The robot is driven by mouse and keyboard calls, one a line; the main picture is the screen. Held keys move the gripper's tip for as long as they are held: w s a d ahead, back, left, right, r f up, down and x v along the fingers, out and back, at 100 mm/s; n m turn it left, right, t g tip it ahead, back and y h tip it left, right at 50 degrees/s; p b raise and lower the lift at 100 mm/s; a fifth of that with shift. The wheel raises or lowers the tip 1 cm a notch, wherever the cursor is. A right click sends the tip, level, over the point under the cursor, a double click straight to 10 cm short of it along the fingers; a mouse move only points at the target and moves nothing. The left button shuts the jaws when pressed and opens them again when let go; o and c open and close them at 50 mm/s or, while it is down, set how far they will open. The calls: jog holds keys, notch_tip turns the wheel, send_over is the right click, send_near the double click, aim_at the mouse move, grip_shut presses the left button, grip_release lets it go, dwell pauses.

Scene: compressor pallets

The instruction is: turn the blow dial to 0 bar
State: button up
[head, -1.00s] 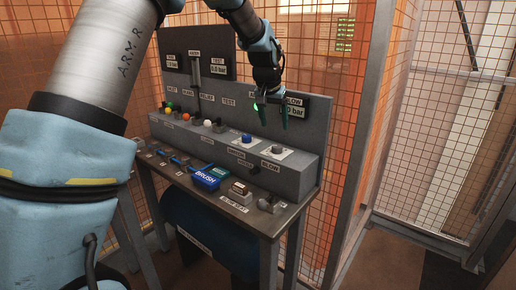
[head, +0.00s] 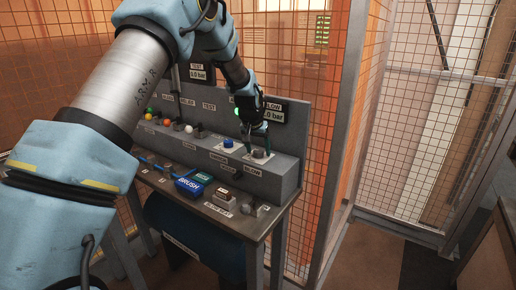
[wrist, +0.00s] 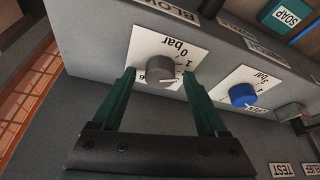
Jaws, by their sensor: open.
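The blow dial is a grey round knob on a white scale plate, in the wrist view (wrist: 160,70) and at the right end of the panel's ledge in the head view (head: 259,154). Its plate shows "0", "1" and "bar"; I cannot tell where the knob points. My gripper (wrist: 159,74) is open, with one green finger on each side of the knob. Whether the fingers touch it I cannot tell. In the head view my gripper (head: 256,134) is down at the dial. The blow display (head: 272,113) is partly hidden behind my arm.
A blue knob (wrist: 242,95) on its own plate sits beside the blow dial. Several coloured buttons line the ledge further left. A blue brush block (head: 188,186) and a grey block (head: 222,197) lie on the bench below. A mesh fence (head: 318,150) stands close on the right.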

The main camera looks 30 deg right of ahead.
grip_shut()
dwell(0.5)
jog(key=shift+n+b, duration=0.3)
jog(key=shift+s+d+n+t+y+b, duration=0.15)
jog(key=shift+n+t+y+b, duration=0.2)
jog(key=shift+n+b, duration=0.4)
jog(key=shift+n+y+b, duration=0.35)
jog(key=shift+n+y, duration=0.4)
jog(key=shift+n, duration=1.2)
grip_release()
